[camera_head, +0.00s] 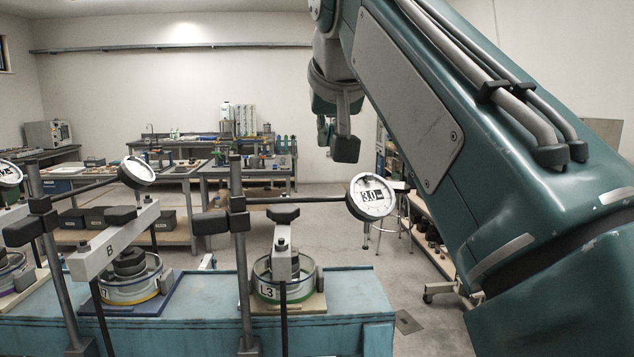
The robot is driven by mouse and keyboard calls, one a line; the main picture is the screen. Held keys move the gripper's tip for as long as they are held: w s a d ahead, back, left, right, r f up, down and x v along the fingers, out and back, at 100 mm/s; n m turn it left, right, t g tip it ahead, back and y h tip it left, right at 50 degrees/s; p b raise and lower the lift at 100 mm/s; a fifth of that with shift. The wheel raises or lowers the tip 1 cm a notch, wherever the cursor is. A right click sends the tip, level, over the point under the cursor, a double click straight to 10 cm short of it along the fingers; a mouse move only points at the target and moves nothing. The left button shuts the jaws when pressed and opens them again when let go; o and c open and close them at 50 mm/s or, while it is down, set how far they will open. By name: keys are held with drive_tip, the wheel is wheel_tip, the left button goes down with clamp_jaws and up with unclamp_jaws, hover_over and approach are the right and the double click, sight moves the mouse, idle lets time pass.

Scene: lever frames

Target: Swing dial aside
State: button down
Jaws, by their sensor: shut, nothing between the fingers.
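A round white dial (376,208) marked 3.0 is at the right end of a thin horizontal rod (300,200). The rod is clamped to an upright dark post (239,240), and the dial stands out to the right of the ring cell (284,289) labelled L3. A second dial (137,172) is on a rod from the left post, above the lever beam marked B (112,243). A third dial (9,173) is cut off at the left edge. My gripper (338,146) hangs above the 3.0 dial in the picture, apart from it, shut and empty.
A stool (390,222) and shelf (440,245) are behind on the right. Work tables (240,172) stand at the back. Bare floor (345,245) shows between.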

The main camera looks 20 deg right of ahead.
drive_tip(key=w+f, duration=0.3)
drive_tip(key=f, duration=0.5)
drive_tip(key=shift+d+f, duration=0.15)
drive_tip(key=shift+d, duration=0.15)
drive_tip(key=shift+a, duration=0.1)
